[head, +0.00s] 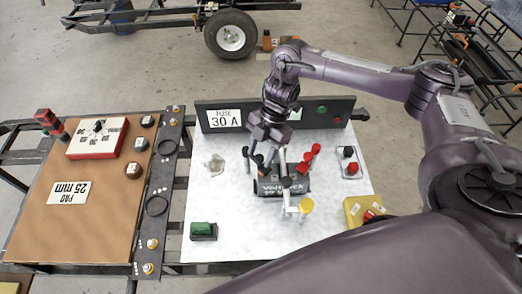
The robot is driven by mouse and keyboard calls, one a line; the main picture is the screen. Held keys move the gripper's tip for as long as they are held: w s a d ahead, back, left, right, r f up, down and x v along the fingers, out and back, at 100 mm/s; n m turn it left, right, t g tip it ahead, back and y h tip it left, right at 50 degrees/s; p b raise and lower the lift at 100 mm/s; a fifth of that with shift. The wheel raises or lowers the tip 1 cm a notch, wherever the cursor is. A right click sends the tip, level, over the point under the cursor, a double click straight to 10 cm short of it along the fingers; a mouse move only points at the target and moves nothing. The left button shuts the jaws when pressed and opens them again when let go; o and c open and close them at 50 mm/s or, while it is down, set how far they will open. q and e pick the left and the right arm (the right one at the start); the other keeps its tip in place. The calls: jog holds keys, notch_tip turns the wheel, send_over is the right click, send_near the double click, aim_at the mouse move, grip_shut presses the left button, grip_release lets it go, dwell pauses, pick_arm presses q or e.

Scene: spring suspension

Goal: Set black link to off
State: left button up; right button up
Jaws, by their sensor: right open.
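A dark box with white lettering (268,187) sits on the white board (225,245). A red link-like piece (309,157) slants up at the box's right rear. A dark piece, which seems to be the black link, shows at the box's left rear, mostly hidden by my right gripper (266,160); its position cannot be made out. My right gripper is open, pointing down over the back of the box, with its fingers around or close to the dark piece. Contact cannot be told. My left gripper is not in view.
A black and a red knob (349,152) sit at right, a green block (203,229) at front left, a yellow box (362,209) at front right. A brown board (100,220) lies left.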

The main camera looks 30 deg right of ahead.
jog(key=shift+f, duration=0.1)
grip_shut()
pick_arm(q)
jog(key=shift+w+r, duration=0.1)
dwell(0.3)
